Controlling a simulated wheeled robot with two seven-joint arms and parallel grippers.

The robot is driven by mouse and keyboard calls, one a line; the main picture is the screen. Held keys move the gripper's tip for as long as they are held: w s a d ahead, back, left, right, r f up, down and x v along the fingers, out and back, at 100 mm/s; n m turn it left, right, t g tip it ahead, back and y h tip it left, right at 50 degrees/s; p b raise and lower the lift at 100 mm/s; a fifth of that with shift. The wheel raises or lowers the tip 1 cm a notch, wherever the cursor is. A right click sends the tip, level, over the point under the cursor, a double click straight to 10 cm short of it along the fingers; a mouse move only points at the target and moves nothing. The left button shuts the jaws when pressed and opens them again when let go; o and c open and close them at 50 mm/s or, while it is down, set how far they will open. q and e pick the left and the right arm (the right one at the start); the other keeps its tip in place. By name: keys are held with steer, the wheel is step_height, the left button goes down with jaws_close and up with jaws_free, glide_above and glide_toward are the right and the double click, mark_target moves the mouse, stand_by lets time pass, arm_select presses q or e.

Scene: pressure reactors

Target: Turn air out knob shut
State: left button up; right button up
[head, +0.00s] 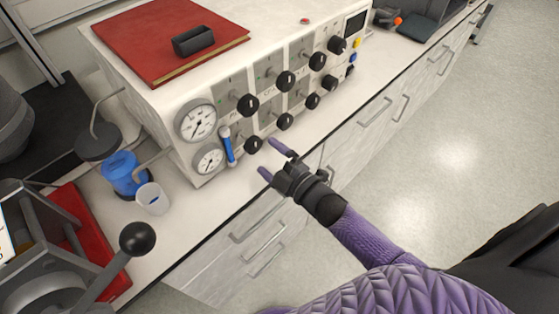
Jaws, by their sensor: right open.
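A white control box stands on the bench in the head view, with two rows of black knobs on its front panel. The lower-left knob (253,145) is closest to my right gripper (271,161). The labels are too small to read, so I cannot tell which knob is air out. My right gripper is open and empty, its two purple-tipped fingers pointing left toward the panel's lower edge. The fingertips look just short of the lower-left knob; contact cannot be made out. My left gripper is not in view.
Two round gauges (196,121) and a blue-handled lever (227,144) sit left of the knobs. A clear beaker (153,199) and a blue-lidded vessel (124,174) stand at left. A red book (140,40) lies on the box. The floor at right is clear.

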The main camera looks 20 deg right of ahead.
steer(key=v, duration=0.4)
steer(key=shift+s+d, duration=0.1)
steer(key=shift+s, duration=0.25)
steer(key=s+d+f+m+g+h+b, duration=0.1)
steer(key=s+f+m+g+h, duration=0.3)
steer(key=f, duration=0.6)
steer(key=s+d+f+m+g+h+b, duration=0.1)
steer(key=s+f+m+g, duration=0.25)
steer(key=s+f, duration=0.45)
steer(key=s+f+m+g, duration=0.3)
steer(key=s+f, duration=0.3)
steer(key=s, duration=0.4)
steer(key=s+f+m+g+h+b, duration=0.1)
steer(key=s+f+m+g, duration=0.2)
steer(key=s+f+g, duration=0.3)
steer(key=s+a+f, duration=0.1)
steer(key=s, duration=0.4)
steer(key=shift+f, duration=0.2)
